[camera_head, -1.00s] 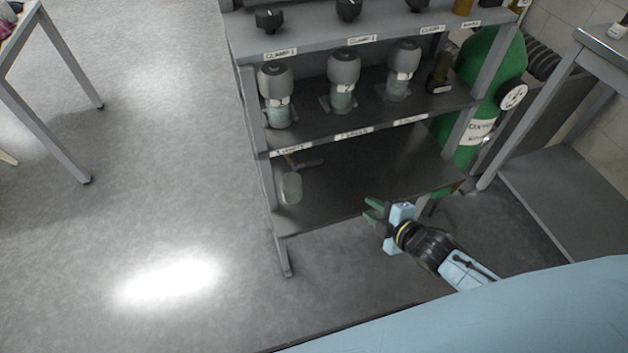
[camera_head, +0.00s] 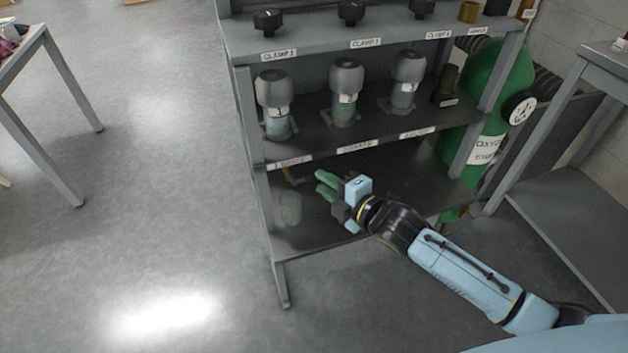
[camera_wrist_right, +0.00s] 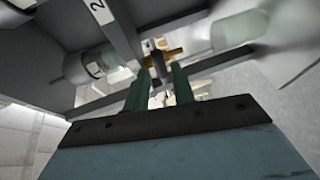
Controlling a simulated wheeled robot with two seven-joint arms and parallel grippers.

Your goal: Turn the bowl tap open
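In the right wrist view a small brass tap (camera_wrist_right: 174,52) with a dark handle (camera_wrist_right: 159,68) shows just beyond my fingertips. It looks like the bowl tap; I cannot tell its turn position. In the head view only a sliver of brass shows under the middle shelf, mostly hidden. My right gripper (camera_head: 326,183) reaches over the lowest shelf, right of a pale glass bowl (camera_head: 290,207). Its two green fingers (camera_wrist_right: 160,88) are apart with nothing between them. In the wrist view the tap lies ahead of the gap, apparently untouched. My left gripper is not in view.
The grey rack has a middle shelf (camera_head: 310,145) with several grey-capped jars close above my right gripper. Black knobs stand on the top shelf (camera_head: 320,42). A green oxygen cylinder (camera_head: 455,150) stands at the right. Floor (camera_head: 150,180) left of the rack is clear.

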